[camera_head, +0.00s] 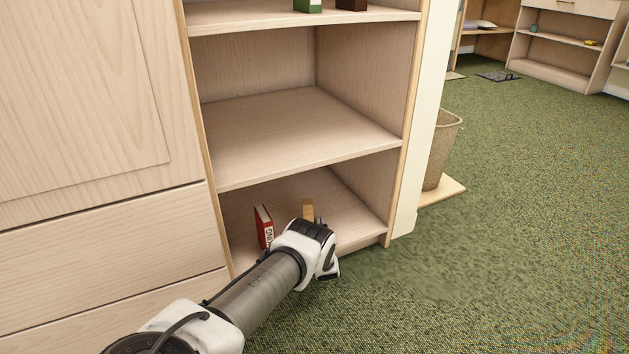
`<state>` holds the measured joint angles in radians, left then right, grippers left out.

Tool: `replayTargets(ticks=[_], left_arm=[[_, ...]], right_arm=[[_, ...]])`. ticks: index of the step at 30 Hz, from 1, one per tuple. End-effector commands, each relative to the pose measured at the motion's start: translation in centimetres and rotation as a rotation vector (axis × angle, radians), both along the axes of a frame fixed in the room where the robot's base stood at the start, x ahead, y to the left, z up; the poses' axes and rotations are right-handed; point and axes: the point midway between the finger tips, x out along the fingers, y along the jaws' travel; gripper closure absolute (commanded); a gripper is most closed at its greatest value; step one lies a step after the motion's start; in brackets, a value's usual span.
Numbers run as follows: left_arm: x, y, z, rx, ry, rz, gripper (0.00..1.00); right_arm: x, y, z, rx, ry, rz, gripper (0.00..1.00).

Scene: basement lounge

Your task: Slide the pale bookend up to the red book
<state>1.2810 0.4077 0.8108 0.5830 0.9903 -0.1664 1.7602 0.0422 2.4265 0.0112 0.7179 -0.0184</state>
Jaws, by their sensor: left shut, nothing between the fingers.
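The red book (264,226) stands upright on the bottom shelf of the bookcase, toward its left part. The pale bookend (308,209) stands on the same shelf to the right of the book, with a gap between them. Its lower part is hidden behind my left gripper (325,254). My left gripper is at the shelf's front, in front of the bookend and to the right of the book. It is shut and empty. Whether it touches the bookend cannot be told. My right gripper is not in view.
The bottom shelf (353,219) is bare to the right of the bookend. The middle shelf (290,130) is empty and hangs above. Drawers (100,260) stand to the left. A waste bin (442,150) stands to the right, and green carpet lies clear in front.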

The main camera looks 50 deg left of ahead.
Motion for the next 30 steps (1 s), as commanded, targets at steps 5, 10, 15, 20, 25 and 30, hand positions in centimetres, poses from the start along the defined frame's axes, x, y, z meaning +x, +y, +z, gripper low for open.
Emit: replayTargets(ticks=[5, 10, 15, 20, 25, 30], left_arm=[[-0.5, 0.2, 0.1, -0.001, 0.001, 0.000, 1.00], [-1.0, 0.3, 0.1, 0.000, 0.000, 0.000, 1.00], [-1.5, 0.4, 0.1, 0.000, 0.000, 0.000, 1.00], [-2.0, 0.6, 0.1, 0.000, 0.000, 0.000, 1.00], [-2.5, 0.7, 0.1, 0.000, 0.001, 0.000, 1.00], [-3.0, 0.8, 0.1, 0.000, 0.001, -0.001, 1.00]], right_arm=[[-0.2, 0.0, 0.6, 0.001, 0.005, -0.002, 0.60], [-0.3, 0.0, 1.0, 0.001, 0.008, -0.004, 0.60], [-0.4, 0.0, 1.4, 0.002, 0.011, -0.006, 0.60], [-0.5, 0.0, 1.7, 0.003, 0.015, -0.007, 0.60], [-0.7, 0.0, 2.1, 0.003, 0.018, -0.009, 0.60], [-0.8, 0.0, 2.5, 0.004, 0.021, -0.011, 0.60]])
